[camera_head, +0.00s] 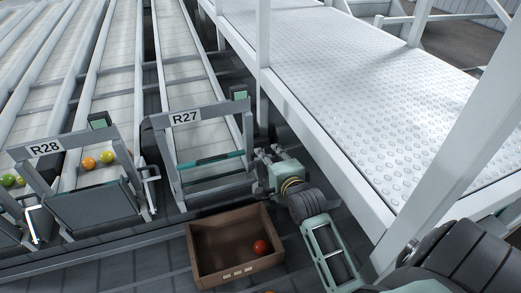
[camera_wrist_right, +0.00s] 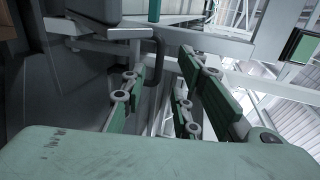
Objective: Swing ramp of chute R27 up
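Chute R27 is marked by its label (camera_head: 184,118) on a grey frame in the head view. Its belt shows through the frame, with a teal strip (camera_head: 212,159) across it. A low grey edge (camera_head: 214,183) lies at its mouth; I cannot clearly make out the ramp's angle. My right gripper (camera_head: 265,157) is at the right side of this frame and hides part of it. In the right wrist view the gripper (camera_wrist_right: 163,100) is open, with a dark bent bar (camera_wrist_right: 159,62) between or just beyond its fingers. Contact cannot be told. My left gripper is out of view.
A brown crate (camera_head: 205,275) holding a red tomato (camera_head: 261,247) stands below R27. Neighbouring chute R28 (camera_head: 45,149) has a dark panel (camera_head: 95,206) standing across its mouth, with tomatoes (camera_head: 89,163) behind. A white-framed metal walkway (camera_head: 360,90) runs close along the right.

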